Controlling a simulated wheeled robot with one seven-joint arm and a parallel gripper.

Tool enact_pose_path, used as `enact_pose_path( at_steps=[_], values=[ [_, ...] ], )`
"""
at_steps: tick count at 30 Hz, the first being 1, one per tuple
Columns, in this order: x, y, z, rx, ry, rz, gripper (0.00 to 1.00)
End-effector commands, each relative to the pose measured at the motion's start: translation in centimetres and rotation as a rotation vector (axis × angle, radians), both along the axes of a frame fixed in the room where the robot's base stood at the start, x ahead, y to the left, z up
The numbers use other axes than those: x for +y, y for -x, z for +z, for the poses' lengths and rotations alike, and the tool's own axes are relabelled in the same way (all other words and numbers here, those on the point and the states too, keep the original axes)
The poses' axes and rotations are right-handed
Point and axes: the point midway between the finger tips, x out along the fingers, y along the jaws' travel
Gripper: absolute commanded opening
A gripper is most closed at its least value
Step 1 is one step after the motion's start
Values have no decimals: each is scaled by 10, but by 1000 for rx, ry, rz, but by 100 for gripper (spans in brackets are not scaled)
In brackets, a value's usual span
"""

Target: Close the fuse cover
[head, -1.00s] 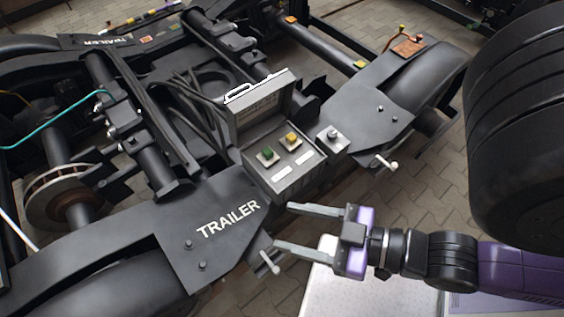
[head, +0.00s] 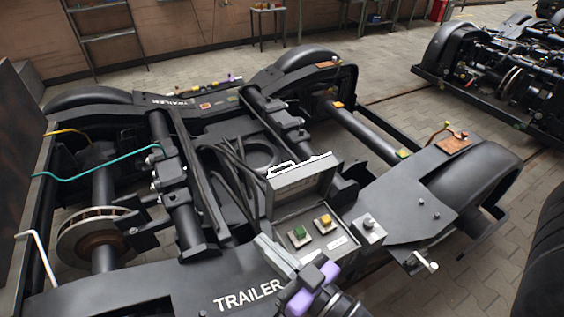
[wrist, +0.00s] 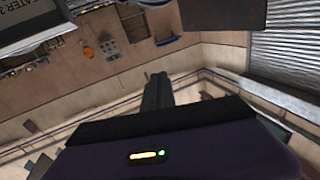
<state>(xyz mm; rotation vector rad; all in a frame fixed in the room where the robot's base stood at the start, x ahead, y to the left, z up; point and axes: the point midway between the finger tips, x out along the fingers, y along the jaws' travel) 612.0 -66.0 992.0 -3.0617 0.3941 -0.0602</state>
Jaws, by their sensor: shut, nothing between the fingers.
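The fuse cover (head: 301,187) is a grey lid with a white-outlined handle on its top edge. It stands open, roughly upright, at the back of the fuse box (head: 340,258). The box's top shows a green and a yellow fuse and white labels. My gripper (head: 264,243) is shut and empty at the box's front left, its fingers pointing up and left, below the cover. Whether it touches the box I cannot tell.
The black bogie frame (head: 185,275) marked TRAILER surrounds the box. A small grey switch box (head: 368,232) stands just right of it. Dark cables (head: 232,172) run behind and left. A large black wheel (head: 545,260) is at the right edge. Space above the box looks clear.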

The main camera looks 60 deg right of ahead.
Motion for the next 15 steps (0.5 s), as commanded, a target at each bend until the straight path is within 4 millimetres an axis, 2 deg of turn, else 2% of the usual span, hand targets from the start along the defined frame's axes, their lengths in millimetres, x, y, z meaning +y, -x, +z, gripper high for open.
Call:
enact_pose_path(
  at_steps=[1,8,15],
  values=[
    [-12,-19,0,-17,-3,-24,0],
    [-66,-96,-9,-12,-31,-98,0],
    [-137,-172,-9,48,-61,-155,0]
  ],
)
